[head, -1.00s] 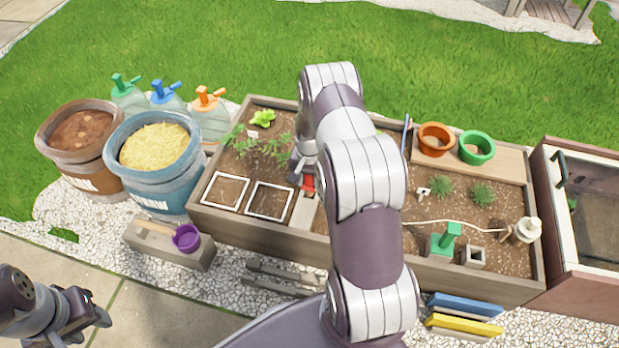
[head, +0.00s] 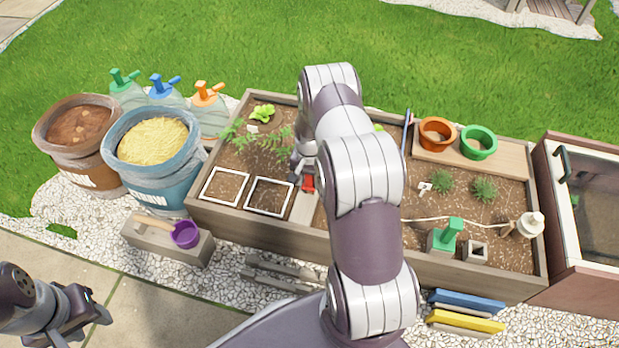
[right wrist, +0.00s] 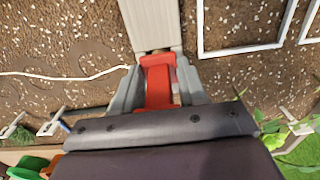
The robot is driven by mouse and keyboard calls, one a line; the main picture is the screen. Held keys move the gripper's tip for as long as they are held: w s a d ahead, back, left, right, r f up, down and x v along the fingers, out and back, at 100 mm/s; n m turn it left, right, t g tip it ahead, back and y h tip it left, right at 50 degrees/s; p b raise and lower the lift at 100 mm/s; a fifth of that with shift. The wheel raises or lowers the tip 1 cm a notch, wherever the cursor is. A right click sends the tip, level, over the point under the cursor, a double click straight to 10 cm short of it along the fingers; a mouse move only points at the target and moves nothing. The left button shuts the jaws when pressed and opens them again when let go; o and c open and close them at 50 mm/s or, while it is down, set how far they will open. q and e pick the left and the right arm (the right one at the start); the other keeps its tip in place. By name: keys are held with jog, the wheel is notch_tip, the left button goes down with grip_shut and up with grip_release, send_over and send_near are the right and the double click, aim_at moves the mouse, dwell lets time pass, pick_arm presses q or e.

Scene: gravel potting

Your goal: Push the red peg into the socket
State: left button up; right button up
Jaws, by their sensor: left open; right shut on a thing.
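The red peg (head: 308,183) is at the near side of the planter bed, by a pale board (head: 303,209). In the right wrist view the red peg (right wrist: 158,82) sits between the grey fingers of my right gripper (right wrist: 158,88), which is shut on it. In the head view my arm hides most of that gripper. A grey block with an empty square hole (head: 475,250), seemingly the socket, stands at the bed's near right, well apart from the peg. My left gripper (head: 98,312) is open and empty at lower left.
White square frames (head: 269,195) lie left of the board. Orange (head: 437,134) and green (head: 478,142) pots stand at the back right.

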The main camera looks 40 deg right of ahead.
jog(key=shift+f+b, duration=0.45)
jog(key=shift+f, duration=0.3)
jog(key=o, duration=1)
notch_tip(320, 180, up, 13)
jog(key=p, duration=0.7)
jog(key=shift+f+p, duration=0.15)
jog(key=shift+p, duration=0.2)
